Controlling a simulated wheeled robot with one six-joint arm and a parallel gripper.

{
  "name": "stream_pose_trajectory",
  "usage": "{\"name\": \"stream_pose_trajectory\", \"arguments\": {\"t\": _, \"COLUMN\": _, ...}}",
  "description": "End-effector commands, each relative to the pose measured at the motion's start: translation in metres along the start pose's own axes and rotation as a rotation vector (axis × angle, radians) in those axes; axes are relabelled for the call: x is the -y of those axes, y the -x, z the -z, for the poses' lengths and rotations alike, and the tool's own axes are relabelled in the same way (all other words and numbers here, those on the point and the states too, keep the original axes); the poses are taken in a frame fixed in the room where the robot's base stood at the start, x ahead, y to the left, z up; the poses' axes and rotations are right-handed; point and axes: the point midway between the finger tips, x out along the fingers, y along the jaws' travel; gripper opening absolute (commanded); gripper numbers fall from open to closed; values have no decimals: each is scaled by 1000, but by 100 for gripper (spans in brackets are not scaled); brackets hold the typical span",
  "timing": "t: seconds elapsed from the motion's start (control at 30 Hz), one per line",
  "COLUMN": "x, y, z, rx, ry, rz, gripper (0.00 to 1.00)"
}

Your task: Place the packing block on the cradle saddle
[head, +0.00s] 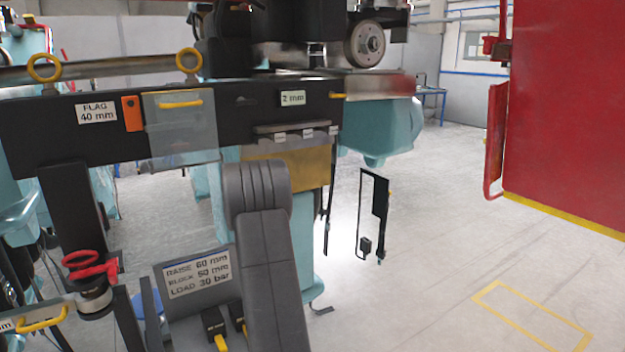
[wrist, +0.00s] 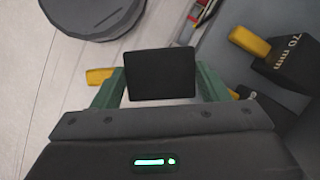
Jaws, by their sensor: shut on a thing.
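In the wrist view, my gripper (wrist: 160,88) is shut on a black packing block (wrist: 160,74), which sits between its two green fingers. Yellow pieces (wrist: 98,76) show beside the fingers; I cannot tell whether they belong to the held block. No size mark shows on its visible face. In the head view, my grey arm stands in front and my gripper and the held block are hidden. I cannot pick out the cradle saddle with certainty. A sign (head: 197,273) reads RAISE 60 mm, BLOCK 50 mm, LOAD 30 bar.
A block marked 70 mm (wrist: 294,62) with a yellow handle lies right of my gripper. Dark blocks (head: 214,322) stand below the sign. A black beam (head: 240,118) crosses above. A red panel (head: 570,100) is at the right. Floor (head: 440,260) at centre right is open.

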Motion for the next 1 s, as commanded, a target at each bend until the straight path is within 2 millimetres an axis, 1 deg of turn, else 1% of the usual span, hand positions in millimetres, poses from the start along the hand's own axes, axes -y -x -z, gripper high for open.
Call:
{"name": "stream_pose_trajectory", "arguments": {"t": 0.03, "x": -14, "y": -2, "z": 14, "rx": 2, "ry": 45, "rz": -21, "gripper": 17}}
{"name": "stream_pose_trajectory", "arguments": {"t": 0.1, "x": -33, "y": -5, "z": 31, "rx": 1, "ry": 124, "rz": -54, "gripper": 17}}
{"name": "stream_pose_trajectory", "arguments": {"t": 0.2, "x": -58, "y": -9, "z": 50, "rx": 1, "ry": 227, "rz": -96, "gripper": 17}}
{"name": "stream_pose_trajectory", "arguments": {"t": 0.3, "x": -79, "y": -12, "z": 65, "rx": 1, "ry": 310, "rz": -130, "gripper": 17}}
{"name": "stream_pose_trajectory", "arguments": {"t": 0.4, "x": -94, "y": -15, "z": 75, "rx": 0, "ry": 370, "rz": -154, "gripper": 17}}
{"name": "stream_pose_trajectory", "arguments": {"t": 0.5, "x": -103, "y": -16, "z": 81, "rx": -2, "ry": 405, "rz": -168, "gripper": 17}}
{"name": "stream_pose_trajectory", "arguments": {"t": 0.6, "x": -106, "y": -17, "z": 83, "rx": -2, "ry": 420, "rz": -173, "gripper": 17}}
{"name": "stream_pose_trajectory", "arguments": {"t": 1.0, "x": -106, "y": -17, "z": 83, "rx": -3, "ry": 420, "rz": -173, "gripper": 17}}
